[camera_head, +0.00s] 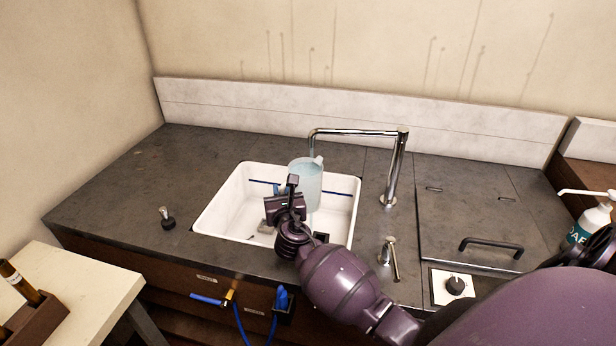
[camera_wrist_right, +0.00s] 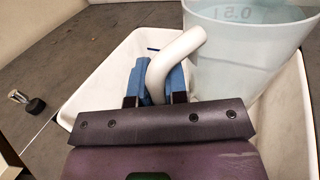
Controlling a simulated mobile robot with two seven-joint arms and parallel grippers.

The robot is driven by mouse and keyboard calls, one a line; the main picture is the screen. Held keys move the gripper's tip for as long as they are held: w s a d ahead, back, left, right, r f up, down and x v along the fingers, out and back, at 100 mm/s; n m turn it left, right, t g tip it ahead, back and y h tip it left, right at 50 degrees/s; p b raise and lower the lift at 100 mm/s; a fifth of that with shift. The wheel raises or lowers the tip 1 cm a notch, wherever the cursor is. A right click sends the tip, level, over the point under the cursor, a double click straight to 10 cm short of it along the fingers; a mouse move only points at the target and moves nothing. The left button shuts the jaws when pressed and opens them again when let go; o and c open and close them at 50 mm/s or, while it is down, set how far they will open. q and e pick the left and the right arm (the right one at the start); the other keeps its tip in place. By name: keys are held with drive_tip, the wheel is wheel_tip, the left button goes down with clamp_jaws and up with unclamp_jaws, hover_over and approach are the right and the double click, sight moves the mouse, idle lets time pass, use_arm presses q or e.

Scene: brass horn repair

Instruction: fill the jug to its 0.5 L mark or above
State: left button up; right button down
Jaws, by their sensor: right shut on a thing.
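The translucent pale-blue jug (camera_head: 306,184) is held over the white sink, its top just below the tap's spout. In the right wrist view the jug (camera_wrist_right: 240,55) shows a 0.5 L mark near its upper part. I cannot tell the water level for sure. My right gripper (camera_head: 291,192) is shut on the jug's white handle (camera_wrist_right: 178,58), between its blue finger pads. The chrome tap (camera_head: 360,132) reaches left over the sink. A chrome lever (camera_head: 390,256) stands on the counter in front of it. I cannot clearly make out running water. My left gripper is not in view.
The white sink (camera_head: 214,214) is set in a dark grey counter (camera_head: 130,190). A small black-based metal knob (camera_head: 167,218) stands left of it. A lidded panel with a handle (camera_head: 490,246), a dial (camera_head: 455,286) and a soap bottle (camera_head: 588,224) are on the right.

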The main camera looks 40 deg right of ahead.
drive_tip(key=shift+s+a+r+p, duration=0.2)
drive_tip(key=shift+s+a+p, duration=0.25)
drive_tip(key=shift+s+a, duration=0.55)
drive_tip(key=shift+s+a+r+p, duration=0.15)
drive_tip(key=shift+s+a+p, duration=0.25)
drive_tip(key=shift+s+a, duration=0.55)
